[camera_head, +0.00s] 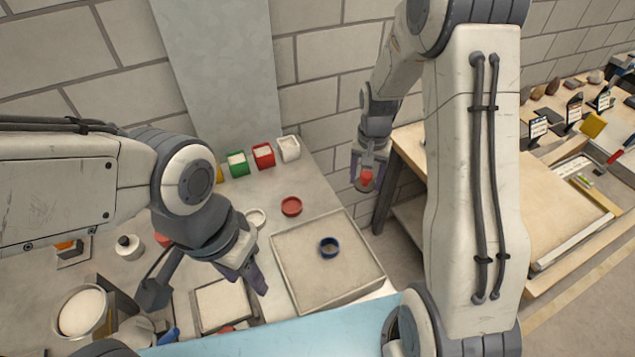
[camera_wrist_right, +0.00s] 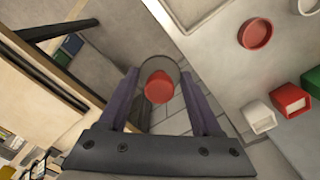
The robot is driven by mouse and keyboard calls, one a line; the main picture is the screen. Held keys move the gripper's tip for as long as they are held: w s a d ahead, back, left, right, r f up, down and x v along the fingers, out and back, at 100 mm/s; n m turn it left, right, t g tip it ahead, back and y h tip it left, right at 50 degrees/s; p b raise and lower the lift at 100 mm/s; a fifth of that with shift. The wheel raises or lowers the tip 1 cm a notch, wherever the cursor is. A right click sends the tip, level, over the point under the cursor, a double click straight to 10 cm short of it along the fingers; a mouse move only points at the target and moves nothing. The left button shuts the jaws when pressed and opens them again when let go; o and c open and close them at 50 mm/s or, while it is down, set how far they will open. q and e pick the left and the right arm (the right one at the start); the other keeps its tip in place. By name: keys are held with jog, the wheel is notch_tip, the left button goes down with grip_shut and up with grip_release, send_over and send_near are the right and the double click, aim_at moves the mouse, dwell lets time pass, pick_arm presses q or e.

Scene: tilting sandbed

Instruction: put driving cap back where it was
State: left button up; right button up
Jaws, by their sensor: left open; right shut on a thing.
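My right gripper (camera_head: 366,172) is shut on a small red-ended piece (camera_head: 366,181), held in the air past the right edge of the bench. In the right wrist view the piece (camera_wrist_right: 158,87) sits between the two fingers, with a clear or grey round rim around its red part. I cannot tell for sure that it is the driving cap. My left gripper (camera_head: 250,280) is open, near the small sand-coloured tray (camera_head: 222,305); its fingertips are partly hidden.
A large square sandbed (camera_head: 283,262) carries a blue ring (camera_head: 329,248). Behind it are a red dish (camera_head: 291,206), a white dish (camera_head: 256,218), and green (camera_head: 238,165), red (camera_head: 263,156) and white (camera_head: 288,148) bins. A wooden table (camera_head: 555,225) stands right, across a floor gap.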

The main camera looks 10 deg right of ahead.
jog(key=p, duration=0.5)
send_over(322, 198)
notch_tip(322, 198, down, 6)
jog(key=shift+s+f, duration=0.1)
jog(key=shift+f, duration=0.35)
notch_tip(322, 198, down, 3)
jog(key=shift+p, duration=0.95)
jog(key=shift+f, duration=0.45)
jog(key=shift+f, duration=0.1)
jog(key=shift+f, duration=0.2)
jog(key=o, duration=1.2)
jog(key=shift+r, duration=0.1)
jog(key=shift+o, duration=0.2)
